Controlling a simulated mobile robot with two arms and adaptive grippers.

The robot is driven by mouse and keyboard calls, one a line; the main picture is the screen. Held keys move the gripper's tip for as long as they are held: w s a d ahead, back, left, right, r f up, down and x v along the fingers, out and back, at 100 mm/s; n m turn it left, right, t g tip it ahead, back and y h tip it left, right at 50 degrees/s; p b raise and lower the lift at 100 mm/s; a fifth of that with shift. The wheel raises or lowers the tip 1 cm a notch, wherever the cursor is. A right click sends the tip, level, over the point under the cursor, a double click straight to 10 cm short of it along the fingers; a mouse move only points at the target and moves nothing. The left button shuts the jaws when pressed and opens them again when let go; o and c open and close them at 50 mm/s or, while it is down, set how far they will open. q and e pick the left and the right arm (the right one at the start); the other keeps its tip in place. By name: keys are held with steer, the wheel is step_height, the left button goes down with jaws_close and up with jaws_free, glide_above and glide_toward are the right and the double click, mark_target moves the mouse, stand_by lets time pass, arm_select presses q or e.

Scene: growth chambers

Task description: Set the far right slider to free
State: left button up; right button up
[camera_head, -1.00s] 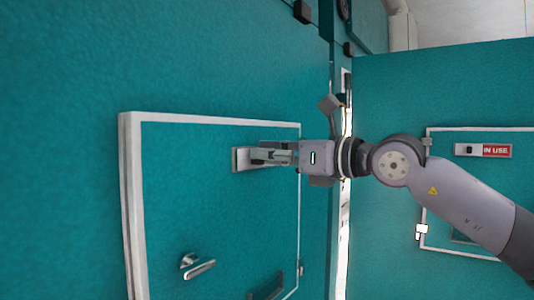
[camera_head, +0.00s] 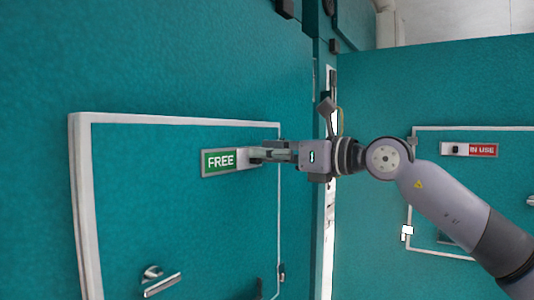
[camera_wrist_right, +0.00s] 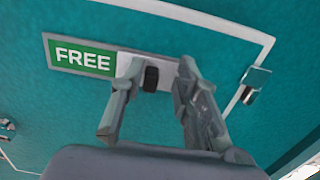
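The slider sign (camera_head: 219,161) on the panel door straight ahead shows green with the word FREE. It also shows in the right wrist view (camera_wrist_right: 83,57). Its pale slider plate is at the right end, with a black knob (camera_wrist_right: 151,79) on it. My right gripper (camera_head: 258,155) is at that right end. In the right wrist view, its fingers (camera_wrist_right: 159,72) are apart, one on each side of the knob; the left finger is closer, and I cannot tell whether it touches. My left gripper is not in view.
The white-framed door (camera_head: 180,122) has a metal handle (camera_head: 161,284) below the sign. On the right wall, another slider sign (camera_head: 470,149) shows red with IN USE. A bright vertical gap (camera_head: 328,235) separates the two teal walls.

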steer(key=v, duration=1.2)
steer(key=shift+a, duration=0.1)
